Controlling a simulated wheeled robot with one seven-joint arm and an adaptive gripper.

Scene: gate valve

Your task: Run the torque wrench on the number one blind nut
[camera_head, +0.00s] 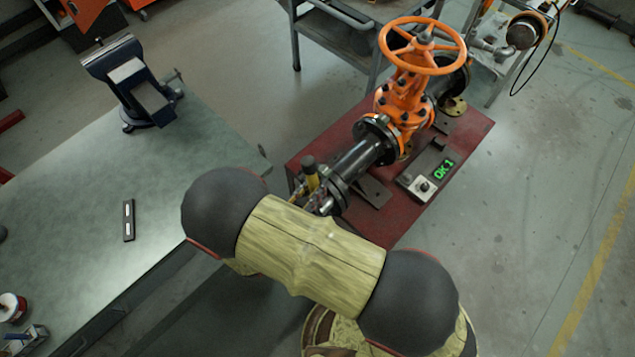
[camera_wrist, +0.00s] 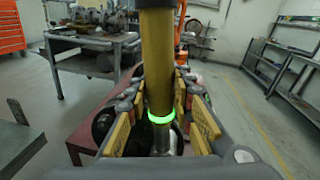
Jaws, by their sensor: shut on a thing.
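The torque wrench (camera_head: 310,172) stands roughly upright at the near end of the pipe, with a black top and a yellow body. In the wrist view the wrench (camera_wrist: 157,60) runs down between the yellow finger pads, and its ring (camera_wrist: 161,118) glows green. My gripper (camera_wrist: 161,98) is shut on the wrench. The blind flange (camera_head: 338,192) is at the pipe's near end, partly hidden by the gripper and my arm. I cannot make out the number one nut or how the wrench's lower end sits on it. A display (camera_head: 443,170) shows green text like "OK 1".
An orange gate valve (camera_head: 405,100) with a handwheel (camera_head: 422,46) stands behind the pipe on a red base (camera_head: 462,140). A workbench (camera_head: 75,190) with a vise (camera_head: 135,85) is at left. A grey cart (camera_head: 335,28) stands behind. Floor is open at right.

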